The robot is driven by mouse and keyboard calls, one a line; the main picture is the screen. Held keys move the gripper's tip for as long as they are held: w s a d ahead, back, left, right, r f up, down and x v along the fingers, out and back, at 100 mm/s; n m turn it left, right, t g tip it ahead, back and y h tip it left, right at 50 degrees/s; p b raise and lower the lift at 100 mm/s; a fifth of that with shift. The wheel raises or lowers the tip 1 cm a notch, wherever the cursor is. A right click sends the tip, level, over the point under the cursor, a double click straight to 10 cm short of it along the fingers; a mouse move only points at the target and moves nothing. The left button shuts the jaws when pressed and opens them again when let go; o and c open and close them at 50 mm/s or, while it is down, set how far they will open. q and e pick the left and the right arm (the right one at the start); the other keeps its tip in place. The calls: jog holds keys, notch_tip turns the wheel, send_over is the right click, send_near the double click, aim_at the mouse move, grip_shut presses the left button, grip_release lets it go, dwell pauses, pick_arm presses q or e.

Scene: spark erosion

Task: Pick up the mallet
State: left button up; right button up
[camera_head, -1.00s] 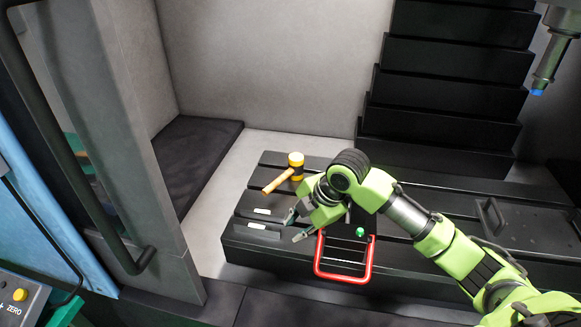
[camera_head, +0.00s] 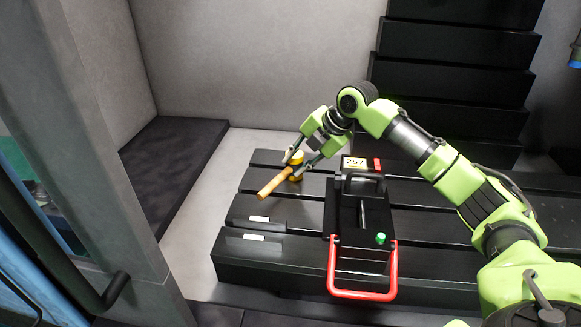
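The mallet lies on the black slotted table (camera_head: 240,270), near its back left part. Its wooden handle (camera_head: 271,187) points to the front left, and its yellow and black head (camera_head: 297,158) is at the back right. My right gripper (camera_head: 298,168) is open at the mallet's head, with one finger on each side of it in the picture. I cannot tell whether the fingers touch the head. My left gripper is not in view.
A black device with a red handle (camera_head: 362,296), a green button and a small yellow display stands on the table below my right arm. Black stepped covers (camera_head: 455,60) rise behind. A grey door frame with a dark handle (camera_head: 112,290) stands at the left.

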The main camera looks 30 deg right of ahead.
aim_at(287, 171)
jog(key=shift+w+a+f, duration=0.15)
jog(key=shift+w+f, duration=0.05)
jog(key=shift+f, duration=0.15)
jog(key=shift+w+a+f, duration=0.2)
jog(key=shift+f, duration=0.3)
jog(key=x, duration=0.4)
jog(key=shift+d+p, duration=0.1)
jog(key=shift+p, duration=0.3)
jog(key=shift+w+f, duration=0.15)
jog(key=shift+f, duration=0.05)
grip_shut()
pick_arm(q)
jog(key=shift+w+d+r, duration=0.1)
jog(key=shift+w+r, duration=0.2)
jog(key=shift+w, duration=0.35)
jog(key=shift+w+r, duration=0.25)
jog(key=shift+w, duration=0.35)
